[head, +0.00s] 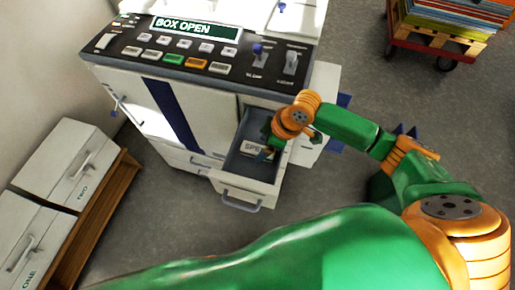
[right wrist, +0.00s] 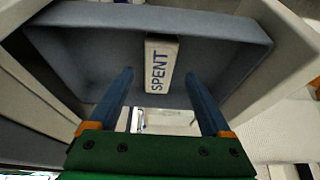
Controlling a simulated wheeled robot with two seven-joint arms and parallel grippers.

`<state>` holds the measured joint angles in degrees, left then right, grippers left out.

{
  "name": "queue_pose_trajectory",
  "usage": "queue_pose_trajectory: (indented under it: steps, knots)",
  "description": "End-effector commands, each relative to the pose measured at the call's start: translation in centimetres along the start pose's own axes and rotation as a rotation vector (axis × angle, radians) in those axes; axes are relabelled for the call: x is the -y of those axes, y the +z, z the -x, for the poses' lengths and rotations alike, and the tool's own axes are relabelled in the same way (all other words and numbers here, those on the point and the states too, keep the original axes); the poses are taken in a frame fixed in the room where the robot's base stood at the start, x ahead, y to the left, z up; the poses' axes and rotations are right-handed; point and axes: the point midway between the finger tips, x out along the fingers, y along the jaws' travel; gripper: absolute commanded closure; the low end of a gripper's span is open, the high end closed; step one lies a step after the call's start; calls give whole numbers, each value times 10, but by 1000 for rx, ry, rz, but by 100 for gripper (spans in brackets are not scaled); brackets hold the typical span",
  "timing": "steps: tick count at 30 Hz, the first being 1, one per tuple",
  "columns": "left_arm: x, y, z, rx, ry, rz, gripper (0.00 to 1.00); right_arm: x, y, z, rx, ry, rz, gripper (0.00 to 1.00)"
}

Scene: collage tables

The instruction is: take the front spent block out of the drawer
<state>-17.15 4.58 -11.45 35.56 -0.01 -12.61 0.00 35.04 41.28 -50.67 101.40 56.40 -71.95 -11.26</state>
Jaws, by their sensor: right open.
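A pale block lettered SPENT (right wrist: 160,65) lies in the open grey-lined drawer (head: 236,164). In the head view the block (head: 250,149) is partly hidden by my right gripper (head: 268,142), which reaches in over the drawer's right wall. In the right wrist view my right gripper (right wrist: 159,74) is open and empty, with two blue fingers pointing into the drawer. The fingers appear on either side of the block, with gaps on both sides; I cannot tell how far above it they are. No other block shows in the drawer. My left gripper is not in view.
The white machine has a button panel (head: 190,62) whose display (head: 196,27) reads BOX OPEN. The drawer front has a grey handle (head: 241,203). Boxes marked ONE (head: 26,235) and TWO (head: 70,165) stand at left. A loaded cart (head: 440,50) stands at upper right.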

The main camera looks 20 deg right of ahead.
Motion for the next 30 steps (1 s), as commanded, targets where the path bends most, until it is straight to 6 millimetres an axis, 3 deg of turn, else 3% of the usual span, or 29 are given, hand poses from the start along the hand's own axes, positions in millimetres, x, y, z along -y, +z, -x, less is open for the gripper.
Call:
queue_pose_trajectory:
  steps: [5, 30]
  knots:
    - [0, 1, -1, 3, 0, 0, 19, 0, 0, -19, -1, 2, 0, 18]
    - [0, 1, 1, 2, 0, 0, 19, 0, 2, -23, -1, 3, 1, 18]
